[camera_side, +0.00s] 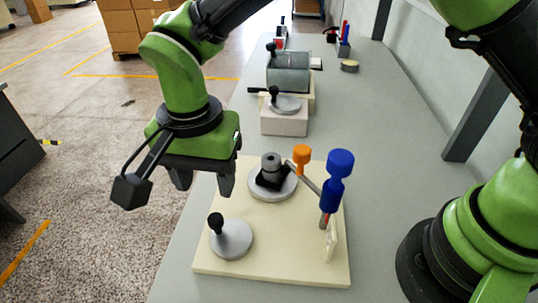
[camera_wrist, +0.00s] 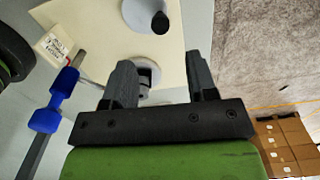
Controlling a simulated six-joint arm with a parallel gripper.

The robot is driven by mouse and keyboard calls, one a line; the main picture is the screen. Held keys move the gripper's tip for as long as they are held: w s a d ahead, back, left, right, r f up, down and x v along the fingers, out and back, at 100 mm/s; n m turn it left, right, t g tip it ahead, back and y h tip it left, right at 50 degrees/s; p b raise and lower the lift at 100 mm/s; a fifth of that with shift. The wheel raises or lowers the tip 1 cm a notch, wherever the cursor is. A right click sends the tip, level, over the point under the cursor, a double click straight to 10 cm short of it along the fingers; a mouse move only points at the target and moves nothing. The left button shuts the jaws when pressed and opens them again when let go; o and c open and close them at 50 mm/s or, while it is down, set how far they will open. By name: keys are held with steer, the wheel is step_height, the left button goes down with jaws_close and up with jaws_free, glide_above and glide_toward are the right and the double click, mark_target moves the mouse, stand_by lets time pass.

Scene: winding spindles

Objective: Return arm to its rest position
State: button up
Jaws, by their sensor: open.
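My gripper (camera_side: 203,178) is open and empty, above the left edge of the cream board (camera_side: 285,268) in the side view. In the wrist view its two dark fingers (camera_wrist: 162,82) are spread apart with nothing between them. A grey disc with a dark knob (camera_side: 231,238) is at the board's front left. A second grey disc carries a dark cylindrical spindle (camera_side: 270,170) near the board's back; one finger partly hides it in the wrist view (camera_wrist: 144,82). A blue-handled tool (camera_side: 336,185) stands at the board's right, and it also shows in the wrist view (camera_wrist: 55,95).
An orange knob (camera_side: 301,155) stands near the back disc. Behind the board are a pale block with a grey disc (camera_side: 284,122) and a grey drum machine (camera_side: 289,72). Floor left of the table is clear near my gripper.

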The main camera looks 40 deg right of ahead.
steer(key=s+d+r+n+t+y, duration=0.2)
steer(key=s+d+r+t, duration=0.1)
steer(key=d+r, duration=1.15)
steer(key=s+d+r+n+t, duration=0.2)
steer(key=s+d, duration=0.6)
steer(key=s, duration=0.4)
steer(key=shift+s+r+n+t, duration=0.15)
steer(key=shift+r+n+t, duration=0.15)
steer(key=shift+n+t, duration=0.65)
